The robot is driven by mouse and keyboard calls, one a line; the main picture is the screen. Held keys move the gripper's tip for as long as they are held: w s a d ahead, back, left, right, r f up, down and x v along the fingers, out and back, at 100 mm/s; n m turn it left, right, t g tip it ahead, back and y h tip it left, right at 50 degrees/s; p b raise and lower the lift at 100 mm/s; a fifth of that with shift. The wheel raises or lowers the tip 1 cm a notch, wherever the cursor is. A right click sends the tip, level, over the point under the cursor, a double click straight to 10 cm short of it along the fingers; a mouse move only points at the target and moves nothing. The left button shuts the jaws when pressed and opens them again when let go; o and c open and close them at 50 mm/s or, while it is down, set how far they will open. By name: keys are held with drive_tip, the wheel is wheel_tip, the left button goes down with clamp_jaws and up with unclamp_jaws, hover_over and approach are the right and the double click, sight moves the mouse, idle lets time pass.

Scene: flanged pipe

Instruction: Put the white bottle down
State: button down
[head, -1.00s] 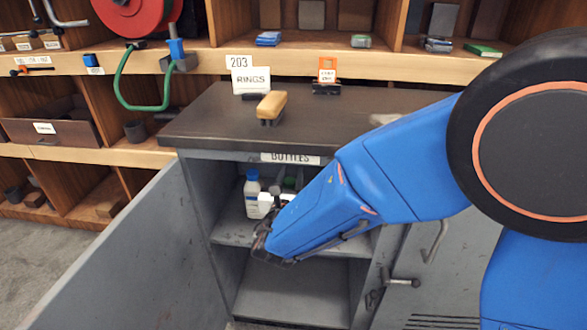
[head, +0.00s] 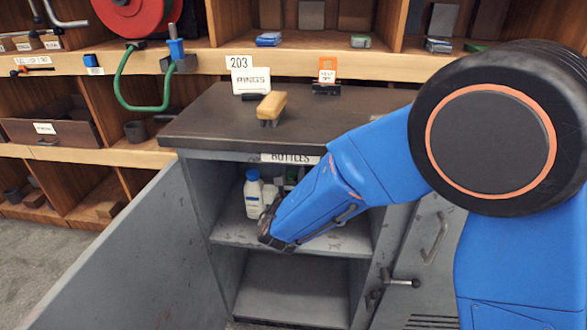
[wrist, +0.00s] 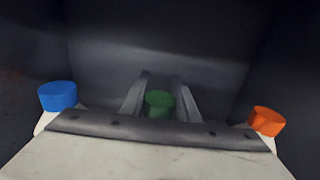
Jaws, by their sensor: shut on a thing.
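My gripper (head: 268,232) is inside the open cabinet at the front of its upper shelf (head: 230,231). In the wrist view its two fingers (wrist: 160,100) are closed around a bottle with a green cap (wrist: 158,101). I take this as the white bottle; its body is mostly hidden by my gripper and arm. A white bottle with a blue cap (head: 253,196) stands upright on the shelf just left of my gripper; its cap also shows in the wrist view (wrist: 58,96). An orange cap (wrist: 267,121) shows on the right in the wrist view.
The grey cabinet door (head: 130,255) stands open at the left. The lower compartment (head: 290,285) is empty. A brush (head: 271,106) lies on the cabinet top (head: 205,122). A BOTTLES label (head: 290,158) marks the upper edge of the opening.

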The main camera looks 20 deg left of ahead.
idle(0.3)
drive_tip(key=c, duration=1.4)
unclamp_jaws()
drive_tip(key=shift+f, duration=0.15)
drive_tip(key=shift+o, duration=0.2)
drive_tip(key=v, duration=1.2)
